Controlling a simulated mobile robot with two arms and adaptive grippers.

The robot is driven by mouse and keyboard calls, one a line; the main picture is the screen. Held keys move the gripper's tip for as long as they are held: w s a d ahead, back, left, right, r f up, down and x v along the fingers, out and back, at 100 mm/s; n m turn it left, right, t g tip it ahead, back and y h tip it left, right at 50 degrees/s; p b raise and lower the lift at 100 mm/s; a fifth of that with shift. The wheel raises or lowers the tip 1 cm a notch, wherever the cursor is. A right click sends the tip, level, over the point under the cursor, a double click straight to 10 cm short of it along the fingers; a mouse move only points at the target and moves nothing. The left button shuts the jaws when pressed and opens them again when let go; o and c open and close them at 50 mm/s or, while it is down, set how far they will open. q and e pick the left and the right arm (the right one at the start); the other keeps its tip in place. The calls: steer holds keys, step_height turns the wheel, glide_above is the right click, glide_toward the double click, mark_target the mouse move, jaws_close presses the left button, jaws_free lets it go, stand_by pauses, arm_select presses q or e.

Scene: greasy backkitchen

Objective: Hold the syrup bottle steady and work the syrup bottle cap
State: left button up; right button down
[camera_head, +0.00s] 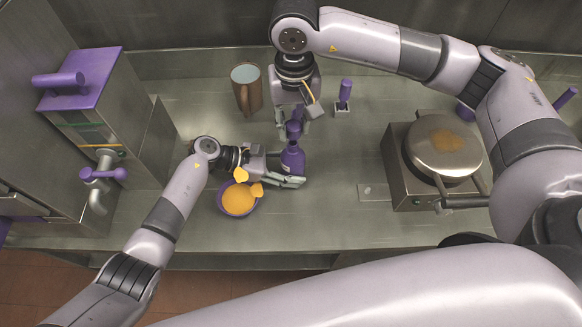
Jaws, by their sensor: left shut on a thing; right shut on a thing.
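The purple syrup bottle (292,160) stands upright on the steel counter near the middle. My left gripper (287,178) reaches in from the left and is shut on the bottle's lower body, partly covering it. My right gripper (293,124) comes down from above and is shut at the bottle's top, on the purple syrup bottle cap (293,130). The fingers partly hide the cap, and I cannot tell whether it is loose.
A purple bowl (222,206) with orange contents stands just below my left gripper. A brown mug (247,97) is behind, a purple-handled tool (344,94) right of my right gripper. A round-plated cooker (444,150) stands right, a purple-topped steel machine (92,66) left.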

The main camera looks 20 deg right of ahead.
mark_target(294, 143)
arm_select(q)
steer(key=c, duration=0.7)
steer(key=shift+f, duration=0.15)
stand_by(0.9)
arm_select(e)
steer(key=shift+f, duration=0.15)
arm_select(q)
steer(key=shift+s+a, duration=0.1)
arm_select(e)
steer(key=shift+f, duration=0.95)
steer(key=shift+f, duration=0.25)
arm_select(q)
steer(key=shift+f, duration=0.1)
arm_select(e)
steer(key=shift+f, duration=1.45)
